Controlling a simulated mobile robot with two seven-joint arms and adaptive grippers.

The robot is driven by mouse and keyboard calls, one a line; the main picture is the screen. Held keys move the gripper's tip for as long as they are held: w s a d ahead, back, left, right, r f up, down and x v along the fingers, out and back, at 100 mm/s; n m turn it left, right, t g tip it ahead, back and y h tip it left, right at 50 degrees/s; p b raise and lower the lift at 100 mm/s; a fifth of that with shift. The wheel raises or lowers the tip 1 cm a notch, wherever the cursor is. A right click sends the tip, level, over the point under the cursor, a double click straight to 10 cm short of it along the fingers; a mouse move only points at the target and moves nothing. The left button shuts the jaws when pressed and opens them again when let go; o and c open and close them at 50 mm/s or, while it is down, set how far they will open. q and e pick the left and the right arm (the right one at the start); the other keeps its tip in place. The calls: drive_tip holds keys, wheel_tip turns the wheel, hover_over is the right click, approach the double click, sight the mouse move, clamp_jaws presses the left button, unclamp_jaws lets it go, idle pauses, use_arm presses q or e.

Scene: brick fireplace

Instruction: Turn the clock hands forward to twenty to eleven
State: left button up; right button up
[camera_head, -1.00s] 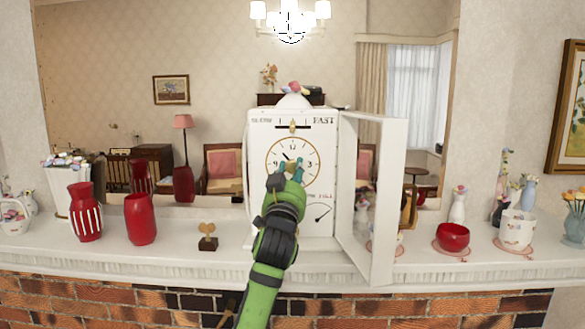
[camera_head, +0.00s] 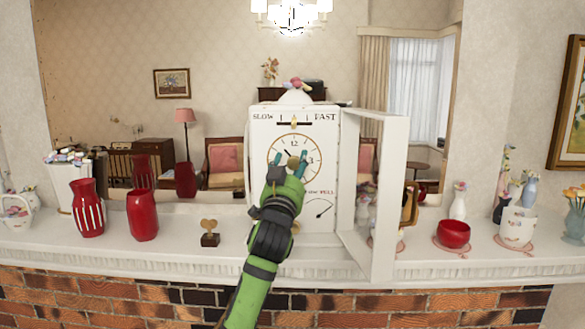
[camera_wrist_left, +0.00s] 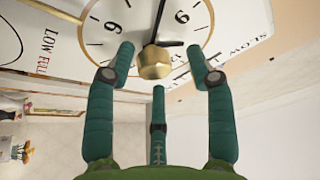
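The white mantel clock (camera_head: 258,190) stands upright with a round dial (camera_head: 274,154). A brass knob (camera_wrist_left: 155,65) sits at the dial's centre. In the left wrist view, the longer black hand (camera_wrist_left: 159,20) points between the 6 and the 9, and a shorter hand (camera_wrist_left: 174,43) points to the right, past the 9. In the head view a dark hand points to the dial's upper left. My left gripper (camera_head: 290,160) is open in front of the dial. Its three green fingers are spread around the knob's front, with visible gaps to it. My right gripper is not in view.
The clock's glass door (camera_head: 391,200) stands open on the right. A red bowl (camera_head: 453,233) sits right.

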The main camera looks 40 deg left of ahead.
use_arm(q)
drive_tip(key=shift+f, duration=0.1)
drive_tip(key=shift+s+f, duration=0.1)
drive_tip(key=shift+s+d+f, duration=0.2)
drive_tip(key=shift+s+d, duration=0.05)
drive_tip(key=v, duration=1.1)
drive_tip(key=shift+r, duration=0.2)
